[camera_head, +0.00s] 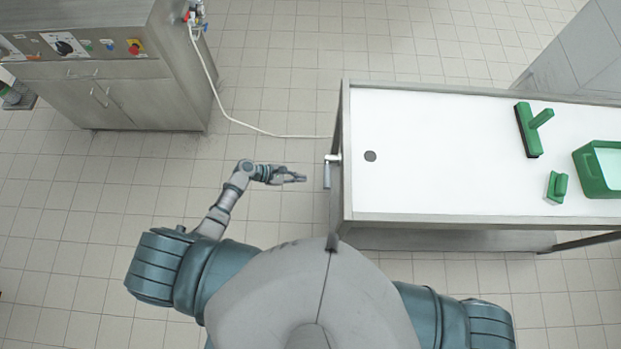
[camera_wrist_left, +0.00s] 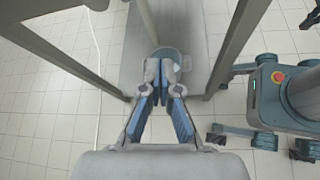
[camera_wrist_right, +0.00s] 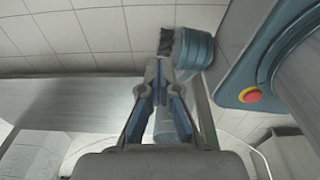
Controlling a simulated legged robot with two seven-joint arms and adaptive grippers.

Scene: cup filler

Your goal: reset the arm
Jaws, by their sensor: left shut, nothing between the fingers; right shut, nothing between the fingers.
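My left gripper (camera_head: 300,178) is over the tiled floor, just left of the white-topped table (camera_head: 450,190) in the head view. In the left wrist view the left gripper (camera_wrist_left: 160,66) has its fingertips together with nothing between them. My right gripper does not show in the head view. In the right wrist view the right gripper (camera_wrist_right: 158,66) is shut and empty, and a metal surface (camera_wrist_right: 80,105) lies to its left.
On the table are a green squeegee-like tool (camera_head: 527,130), a small green brush-like tool (camera_head: 557,187) and a green bin (camera_head: 590,172). A metal cabinet (camera_head: 130,100) with knobs stands at upper left. A pale hose (camera_head: 250,126) crosses the floor. Open floor lies around my left arm.

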